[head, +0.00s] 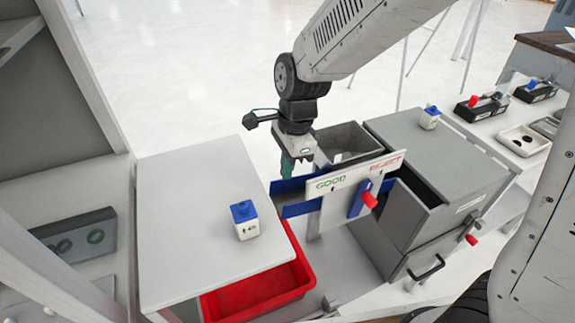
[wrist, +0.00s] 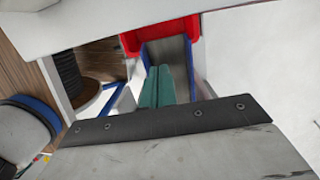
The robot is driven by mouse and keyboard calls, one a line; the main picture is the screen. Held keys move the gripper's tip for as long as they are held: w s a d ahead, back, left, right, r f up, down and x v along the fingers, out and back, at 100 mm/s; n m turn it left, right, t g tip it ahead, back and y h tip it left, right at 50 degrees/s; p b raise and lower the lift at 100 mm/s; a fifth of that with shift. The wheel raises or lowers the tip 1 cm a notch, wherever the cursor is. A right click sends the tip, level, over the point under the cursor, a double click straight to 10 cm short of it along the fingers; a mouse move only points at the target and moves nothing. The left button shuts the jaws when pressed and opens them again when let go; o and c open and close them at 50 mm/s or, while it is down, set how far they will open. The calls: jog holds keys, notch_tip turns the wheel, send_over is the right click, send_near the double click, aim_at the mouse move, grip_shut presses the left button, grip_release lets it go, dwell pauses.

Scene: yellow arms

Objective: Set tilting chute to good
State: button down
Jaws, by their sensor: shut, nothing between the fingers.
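The tilting chute (head: 296,208) has blue side walls and stands between the left table and the grey machine box. A white plate (head: 335,205) in front of it reads GOOD in green on the left and REJECT in red on the right. A blue lever (head: 356,206) with a red knob (head: 370,200) sits on the plate's right part, below REJECT. My gripper (head: 287,170), with teal fingers, is shut and empty, pointing down over the chute's left end behind the plate. In the wrist view the shut fingers (wrist: 160,85) show against the grey chute floor (wrist: 170,52). Whether they touch it I cannot tell.
A red bin (head: 262,288) sits below the table's right edge. A similar item (head: 430,117) stands on the grey box (head: 425,150). An open grey hopper (head: 350,138) is behind the plate.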

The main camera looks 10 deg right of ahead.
aim_at(278, 208)
jog(key=f, duration=0.3)
jog(key=a+f, duration=0.1)
jog(key=f, duration=0.6)
jog(key=shift+s+a+f, duration=0.15)
jog(key=shift+s+f, duration=0.1)
jog(key=shift+s+a+f, duration=0.1)
jog(key=shift+a+f, duration=0.1)
jog(key=shift+f, duration=0.35)
jog(key=shift+a+f, duration=0.2)
jog(key=shift+f, duration=0.35)
